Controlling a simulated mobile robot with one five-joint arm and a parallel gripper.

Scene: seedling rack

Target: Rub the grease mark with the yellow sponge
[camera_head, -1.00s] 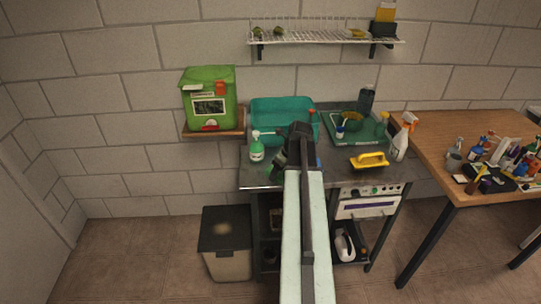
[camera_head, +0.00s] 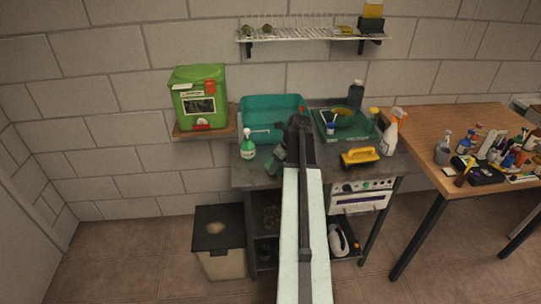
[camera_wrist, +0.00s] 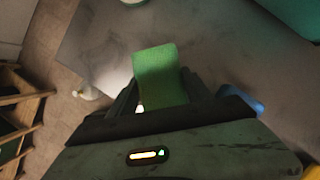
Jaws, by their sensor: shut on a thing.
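My gripper (camera_wrist: 160,100) is shut on a green block (camera_wrist: 158,68) that looks like a sponge; only its green face shows, and I see no yellow on it. In the head view my gripper (camera_head: 278,160) is over the left part of the dark worktop (camera_head: 262,178), partly hidden by my arm. In the wrist view the block is above or against the grey worktop (camera_wrist: 215,50); I cannot tell if it touches. I cannot make out a clear grease mark; the worktop has only faint blotches.
A green spray bottle (camera_head: 248,148) stands left of my gripper, and a teal basin (camera_head: 272,104) behind it. A blue thing (camera_wrist: 243,99) lies close beside my gripper.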

